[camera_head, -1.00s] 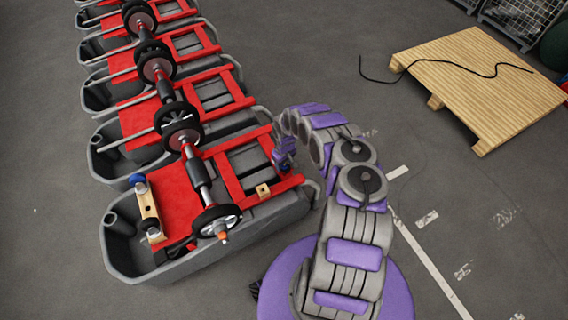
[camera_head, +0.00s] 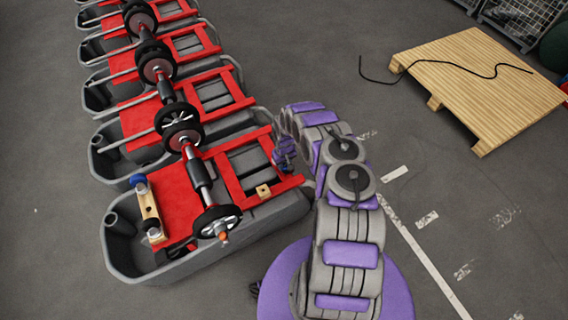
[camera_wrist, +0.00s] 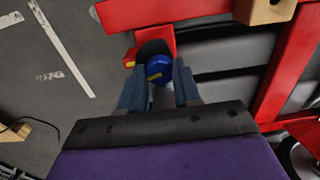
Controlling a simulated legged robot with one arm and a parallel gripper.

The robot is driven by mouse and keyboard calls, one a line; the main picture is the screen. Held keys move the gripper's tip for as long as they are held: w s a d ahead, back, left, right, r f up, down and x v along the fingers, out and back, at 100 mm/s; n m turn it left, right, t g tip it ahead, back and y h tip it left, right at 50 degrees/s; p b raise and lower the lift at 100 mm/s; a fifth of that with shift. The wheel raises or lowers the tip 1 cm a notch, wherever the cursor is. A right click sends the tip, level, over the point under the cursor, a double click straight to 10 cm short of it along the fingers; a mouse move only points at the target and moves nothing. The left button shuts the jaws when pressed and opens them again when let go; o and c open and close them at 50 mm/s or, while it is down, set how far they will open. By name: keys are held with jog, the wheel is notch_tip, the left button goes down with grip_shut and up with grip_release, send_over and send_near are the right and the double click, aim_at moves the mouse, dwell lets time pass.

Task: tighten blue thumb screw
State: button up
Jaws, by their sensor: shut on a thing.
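The blue thumb screw (camera_wrist: 159,68) sits between the two blue-grey fingers of my gripper (camera_wrist: 160,86) in the wrist view. The gripper is shut on it, one finger on each side. The screw shows a yellow mark and stands against a black part (camera_wrist: 155,48) beside a red bracket (camera_wrist: 130,50). In the head view my gripper (camera_head: 285,158) is at the right end of the nearest tank's red frame (camera_head: 227,181). The screw cannot be made out there.
The nearest grey tank (camera_head: 118,250) heads a row of similar tanks. A beige bar (camera_head: 149,208) with a blue knob (camera_head: 138,181) lies on its left. A wheeled shaft (camera_head: 197,172) crosses it.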

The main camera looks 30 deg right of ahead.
aim_at(284, 165)
jog(key=shift+m, duration=1.6)
jog(key=o, duration=1.1)
jog(key=shift+c, duration=0.2)
notch_tip(284, 165, up, 17)
jog(key=p, duration=0.3)
jog(key=shift+r, duration=0.2)
